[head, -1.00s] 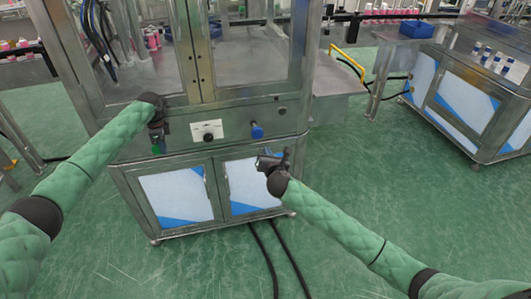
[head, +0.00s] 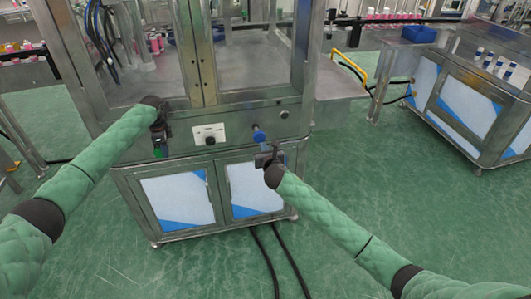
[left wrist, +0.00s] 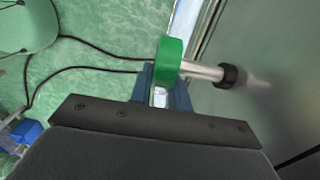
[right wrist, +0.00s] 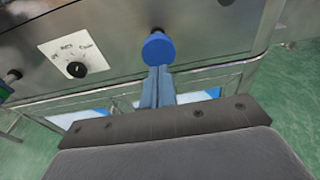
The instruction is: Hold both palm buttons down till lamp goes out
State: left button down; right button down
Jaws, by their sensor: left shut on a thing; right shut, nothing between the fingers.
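The green palm button (head: 159,150) sits on a stem at the left of the machine's front panel. It is a thick green disc in the left wrist view (left wrist: 170,62). My left gripper (left wrist: 162,92) is shut on this button's edge; in the head view its arm hides part of it. The blue palm button (head: 258,136) stands out from the panel further right, and shows in the right wrist view (right wrist: 158,49). My right gripper (right wrist: 157,72) is shut and empty, its fingertips just below the blue button; contact is unclear. I cannot make out a lit lamp.
A white plate with a black selector knob (head: 209,135) sits between the buttons. Cabinet doors (head: 178,198) are below the panel. Black cables (head: 268,255) run over the green floor. A second metal cabinet (head: 455,110) stands at the right, with open floor between.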

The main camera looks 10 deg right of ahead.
aim_at(260, 135)
jog(key=shift+w, duration=0.45)
